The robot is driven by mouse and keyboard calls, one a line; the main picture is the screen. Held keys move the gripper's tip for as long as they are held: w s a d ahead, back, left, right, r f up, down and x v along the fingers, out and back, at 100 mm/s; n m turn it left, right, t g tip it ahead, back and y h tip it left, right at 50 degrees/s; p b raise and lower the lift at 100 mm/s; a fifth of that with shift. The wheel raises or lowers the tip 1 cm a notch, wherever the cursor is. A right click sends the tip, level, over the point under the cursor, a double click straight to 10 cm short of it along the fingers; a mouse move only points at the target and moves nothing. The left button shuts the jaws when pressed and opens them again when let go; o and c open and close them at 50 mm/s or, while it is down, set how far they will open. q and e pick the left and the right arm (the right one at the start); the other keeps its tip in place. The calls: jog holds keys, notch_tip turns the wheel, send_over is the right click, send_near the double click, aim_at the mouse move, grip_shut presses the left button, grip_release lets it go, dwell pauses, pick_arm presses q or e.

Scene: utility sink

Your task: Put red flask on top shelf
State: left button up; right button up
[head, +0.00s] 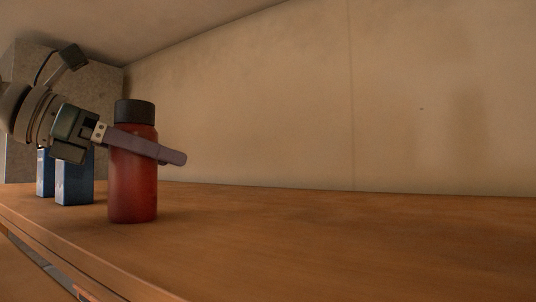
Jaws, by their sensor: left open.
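The red flask (133,190) with a black cap stands upright on a wooden shelf (330,240), near its left end. My left gripper (172,157) comes in from the left at the height of the flask's upper body. One finger lies across the front of the flask, just below the cap. The other finger is mostly hidden behind the flask, with a tip showing past its right side. The gripper is open around the flask. I cannot tell whether a finger touches it. My right gripper is not in view.
Two blue boxes (74,180) stand on the shelf left of the flask, partly under my left gripper. A grey block-like wall (100,95) is behind them. A plain beige wall (300,110) closes the back. The shelf to the right is clear. Its front edge runs along the lower left.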

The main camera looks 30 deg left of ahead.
pick_arm(q)
jog(key=shift+r, duration=0.1)
jog(key=v, duration=1.2)
jog(key=shift+s+a, duration=0.1)
